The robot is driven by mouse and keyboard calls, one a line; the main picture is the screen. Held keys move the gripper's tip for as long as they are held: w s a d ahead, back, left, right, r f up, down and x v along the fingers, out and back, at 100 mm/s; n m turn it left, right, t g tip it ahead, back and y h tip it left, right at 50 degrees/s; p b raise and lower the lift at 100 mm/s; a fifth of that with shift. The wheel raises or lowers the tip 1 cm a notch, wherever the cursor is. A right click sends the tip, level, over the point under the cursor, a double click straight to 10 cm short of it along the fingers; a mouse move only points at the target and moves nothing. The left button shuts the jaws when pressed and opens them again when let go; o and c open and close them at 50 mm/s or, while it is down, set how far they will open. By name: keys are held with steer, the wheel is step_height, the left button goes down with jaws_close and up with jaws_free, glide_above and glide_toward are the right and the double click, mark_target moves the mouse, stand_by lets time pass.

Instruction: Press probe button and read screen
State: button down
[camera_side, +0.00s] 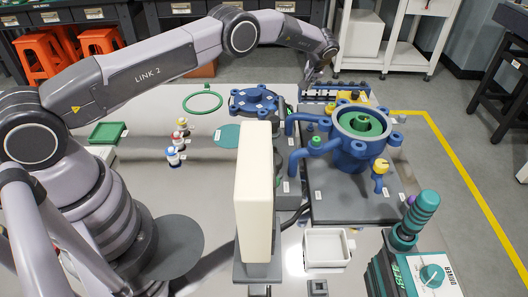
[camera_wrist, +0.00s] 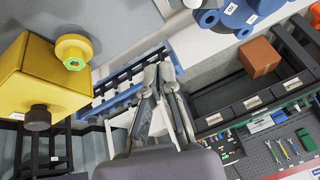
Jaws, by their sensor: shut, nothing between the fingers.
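A cream slab-like panel (camera_side: 255,190), possibly the screen, stands upright in the side view; no display face shows. I cannot pick out a probe button for certain. A yellow block (camera_wrist: 45,82) with a yellow round knob with a green centre (camera_wrist: 74,52) and a dark knob (camera_wrist: 37,118) is at the left of the wrist view. My gripper (camera_wrist: 160,78) is shut and empty, over or in front of a blue rack (camera_wrist: 120,85), to the right of the yellow block. In the side view my gripper (camera_side: 317,82) is small, at the rear near the rack; contact is unclear.
A blue ported vessel (camera_side: 355,145) stands on a dark plate, with a blue flanged lid (camera_side: 254,101) to its left. A teal-handled device (camera_side: 418,220) is front right. A white tray (camera_side: 326,250), green ring (camera_side: 202,102), green tray (camera_side: 107,132) and small bottles (camera_side: 173,157) lie around the table.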

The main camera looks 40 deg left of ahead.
glide_above(291, 108)
steer(key=shift+w+d+f, duration=0.1)
steer(key=shift+d+f, duration=0.05)
steer(key=shift+f, duration=0.55)
steer(key=shift+w+d+f, duration=0.1)
steer(key=shift+w+f, duration=0.05)
steer(key=shift+f, duration=0.55)
steer(key=shift+w+d+f, duration=0.1)
steer(key=shift+d+f, duration=0.05)
steer(key=shift+f, duration=0.55)
steer(key=shift+s+f, duration=0.1)
steer(key=shift+f, duration=0.05)
steer(key=shift+s+a+f, duration=0.1)
steer(key=shift+a+f, duration=0.05)
steer(key=shift+s+a+f, duration=0.2)
steer(key=shift+f, duration=0.1)
stand_by(0.6)
steer(key=shift+w+d+r, duration=0.35)
steer(key=shift+d+r, duration=0.05)
steer(key=shift+r, duration=0.2)
steer(key=shift+w+d+r, duration=0.4)
steer(key=shift+r, duration=0.2)
steer(key=shift+w+d+r, duration=0.4)
steer(key=shift+r, duration=0.25)
steer(key=shift+w+d+r, duration=0.4)
steer(key=shift+r, duration=0.2)
